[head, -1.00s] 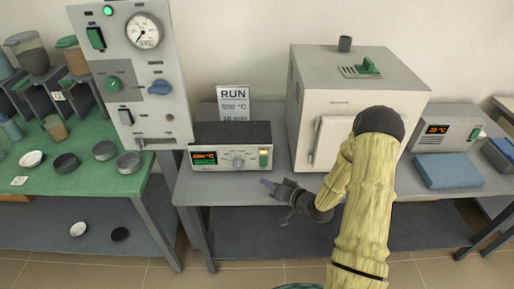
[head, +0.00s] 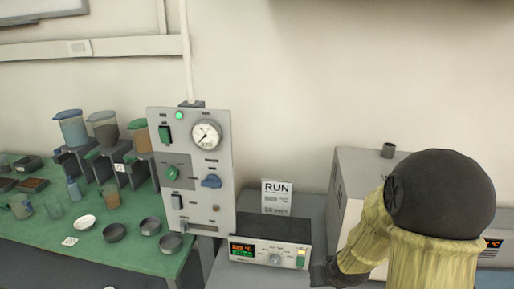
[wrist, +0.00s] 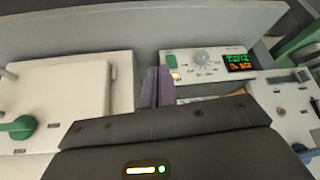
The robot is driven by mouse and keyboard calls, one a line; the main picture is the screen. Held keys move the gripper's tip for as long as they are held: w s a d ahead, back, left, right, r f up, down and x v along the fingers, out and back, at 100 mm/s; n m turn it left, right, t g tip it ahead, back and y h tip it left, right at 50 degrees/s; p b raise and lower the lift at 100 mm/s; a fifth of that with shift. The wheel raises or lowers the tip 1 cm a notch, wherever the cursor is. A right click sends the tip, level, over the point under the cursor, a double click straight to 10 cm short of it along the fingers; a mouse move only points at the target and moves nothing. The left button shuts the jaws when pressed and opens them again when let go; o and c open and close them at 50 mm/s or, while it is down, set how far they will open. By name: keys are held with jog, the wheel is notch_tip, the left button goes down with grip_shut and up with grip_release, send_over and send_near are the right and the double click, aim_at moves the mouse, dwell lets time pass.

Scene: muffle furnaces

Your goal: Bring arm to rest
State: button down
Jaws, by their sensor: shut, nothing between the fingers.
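My arm in its yellow sleeve with a dark joint cover fills the lower right of the head view. In the wrist view my gripper (wrist: 158,88) shows as two purple fingers closed together, with nothing between them. It points toward the control unit (wrist: 205,65) and is beside it. In the head view the same control unit (head: 270,254) has a lit display and stands on the grey bench, with a dark part of my wrist at its right edge. The fingers are hidden there.
A grey-white furnace (head: 349,177) stands behind my arm. A RUN sign (head: 277,197) stands behind the control unit. A gauge panel (head: 190,157) stands left of it. A green table (head: 98,258) with dishes and jugs is further left. A second display unit (head: 491,246) is partly hidden at right.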

jog(key=s+a+r+g+p, duration=0.2)
jog(key=s+a+r+g, duration=0.1)
jog(key=s+r, duration=0.6)
jog(key=s, duration=0.3)
jog(key=shift+m+p, duration=0.3)
jog(key=shift+p, duration=0.1)
